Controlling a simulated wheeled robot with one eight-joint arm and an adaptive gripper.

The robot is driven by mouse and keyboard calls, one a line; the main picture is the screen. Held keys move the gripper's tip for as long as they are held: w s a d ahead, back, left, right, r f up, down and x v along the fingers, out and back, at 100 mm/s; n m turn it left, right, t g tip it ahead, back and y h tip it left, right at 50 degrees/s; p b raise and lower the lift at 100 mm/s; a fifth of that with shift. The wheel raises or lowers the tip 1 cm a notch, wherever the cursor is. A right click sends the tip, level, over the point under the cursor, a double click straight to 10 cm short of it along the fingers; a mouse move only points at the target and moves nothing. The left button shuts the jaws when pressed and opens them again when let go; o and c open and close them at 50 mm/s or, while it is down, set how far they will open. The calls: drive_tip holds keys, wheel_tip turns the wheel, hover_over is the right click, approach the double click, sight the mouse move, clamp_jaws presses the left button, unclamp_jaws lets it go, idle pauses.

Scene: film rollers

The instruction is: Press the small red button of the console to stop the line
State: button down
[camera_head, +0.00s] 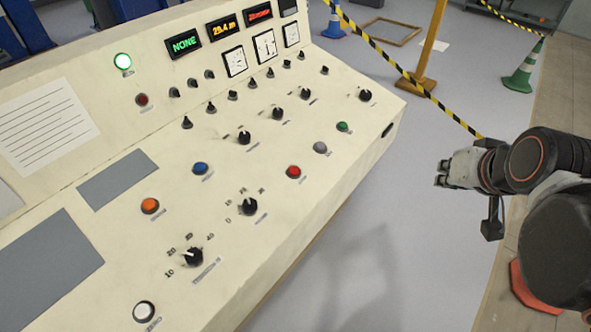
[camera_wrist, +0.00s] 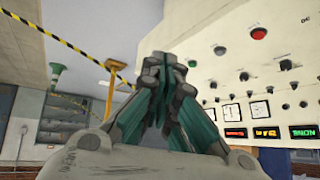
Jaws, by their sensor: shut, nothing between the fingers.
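The cream console (camera_head: 240,290) fills the left and middle of the head view, its panel sloping toward me. The small red button (camera_head: 293,171) sits on its right part, between a grey button (camera_head: 320,147) and a black knob (camera_head: 249,206). A red button also shows in the wrist view (camera_wrist: 259,33), on the panel at the upper right. My gripper (camera_head: 439,174) is right of the console in the head view, apart from it, its fingers pointing left. In the wrist view my gripper (camera_wrist: 165,62) is shut and empty.
Other buttons are near: green (camera_head: 343,126), blue (camera_head: 200,168), orange (camera_head: 150,206) and white (camera_head: 144,311). Several black knobs stand up from the panel. Striped tape (camera_head: 400,68) runs to a yellow post (camera_head: 430,45) behind. Open floor lies between console and gripper.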

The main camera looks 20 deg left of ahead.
drive_tip(key=w+a+f+t+y, duration=0.1)
drive_tip(key=w+a+f, duration=0.1)
drive_tip(key=w+a, duration=0.35)
drive_tip(key=w+a+f+y, duration=0.1)
drive_tip(key=w+a, duration=0.2)
drive_tip(key=w, duration=0.5)
drive_tip(key=m+g+y+b, duration=0.1)
drive_tip(key=y, duration=0.4)
hover_over(294, 171)
drive_tip(key=d, duration=0.4)
wheel_tip(294, 171, down, 9)
drive_tip(key=shift+s+a+r, duration=0.1)
drive_tip(key=shift+s+a, duration=0.05)
drive_tip(key=f+b, duration=0.2)
drive_tip(key=f, duration=0.1)
drive_tip(key=a+f+b, duration=0.1)
drive_tip(key=f+b, duration=0.3)
drive_tip(key=f, duration=0.1)
drive_tip(key=shift+w+a+f+b, duration=0.3)
drive_tip(key=shift+w+a+b, duration=0.1)
drive_tip(key=shift+f, duration=0.1)
drive_tip(key=shift+a+f, duration=0.1)
drive_tip(key=shift+f, duration=0.2)
